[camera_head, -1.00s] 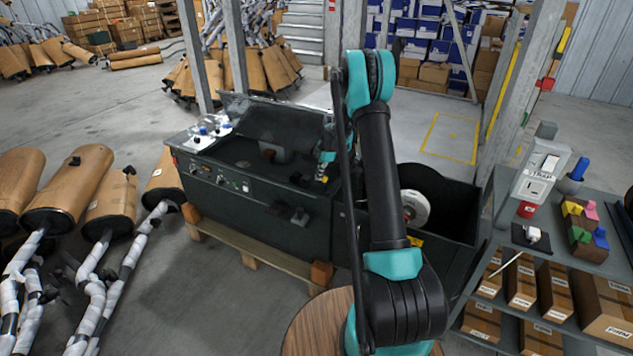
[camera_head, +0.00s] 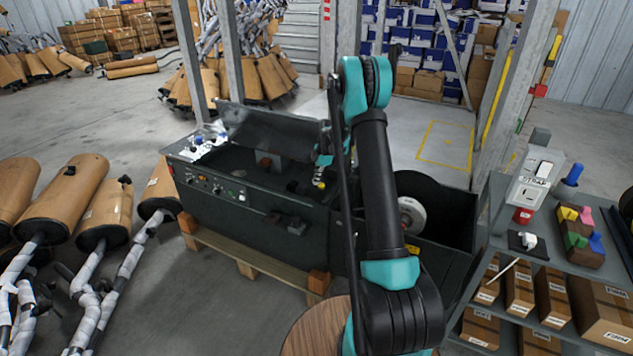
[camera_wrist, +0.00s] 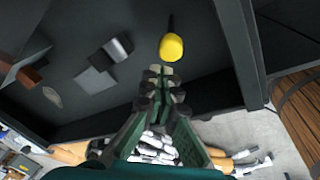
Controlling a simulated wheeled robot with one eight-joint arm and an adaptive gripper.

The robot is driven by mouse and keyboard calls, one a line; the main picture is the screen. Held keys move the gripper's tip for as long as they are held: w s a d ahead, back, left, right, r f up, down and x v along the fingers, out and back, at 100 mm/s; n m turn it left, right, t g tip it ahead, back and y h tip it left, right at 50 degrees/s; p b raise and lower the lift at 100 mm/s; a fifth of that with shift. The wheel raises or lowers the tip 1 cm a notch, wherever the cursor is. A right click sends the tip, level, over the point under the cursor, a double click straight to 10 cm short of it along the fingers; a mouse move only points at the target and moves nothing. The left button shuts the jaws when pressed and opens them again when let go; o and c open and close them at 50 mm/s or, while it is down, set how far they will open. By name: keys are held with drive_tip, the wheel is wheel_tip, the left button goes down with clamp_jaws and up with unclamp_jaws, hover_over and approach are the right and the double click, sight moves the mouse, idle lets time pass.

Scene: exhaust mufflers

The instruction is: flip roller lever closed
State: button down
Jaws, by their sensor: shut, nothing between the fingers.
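The dark machine (camera_head: 262,211) stands in the middle of the head view, with an open box-like top. A lever with a yellow knob (camera_wrist: 171,47) stands out against the machine's dark interior in the wrist view; I take it as the roller lever. The yellow knob also shows small in the head view (camera_head: 321,185). My gripper (camera_wrist: 161,72) is shut and empty, its fingertips just below the yellow knob in the wrist picture. A small gap shows between them there; I cannot tell the depth. In the head view the fingers are too small to make out.
A grey block with a shiny top (camera_wrist: 108,58) lies inside the machine. Its wall and rim run close beside my gripper. A white disc (camera_head: 412,213) sits in the right-hand bin. A grey shelf (camera_head: 570,258) with boxes stands at right. Wrapped mufflers (camera_head: 68,198) lie at left.

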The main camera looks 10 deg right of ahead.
drive_tip(key=s+a+f+t, duration=0.1)
drive_tip(key=s+a+f+t+h, duration=0.1)
drive_tip(key=f, duration=0.1)
drive_tip(key=s+a+f+t+h, duration=0.1)
drive_tip(key=s, duration=0.1)
drive_tip(key=shift+s+f, duration=0.1)
drive_tip(key=shift+f, duration=0.3)
drive_tip(key=shift+s+a+t, duration=0.15)
drive_tip(key=shift+s+t, duration=0.05)
drive_tip(key=shift+t, duration=0.1)
drive_tip(key=v, duration=1)
drive_tip(key=s+d+r+m, duration=0.2)
drive_tip(key=s+r+m, duration=0.2)
drive_tip(key=s, duration=0.6)
drive_tip(key=s+d+r+m, duration=0.3)
drive_tip(key=s+r+m, duration=0.2)
drive_tip(key=s, duration=0.4)
drive_tip(key=shift+s+d+m, duration=0.15)
drive_tip(key=shift+s+m, duration=0.2)
drive_tip(key=shift+m, duration=0.15)
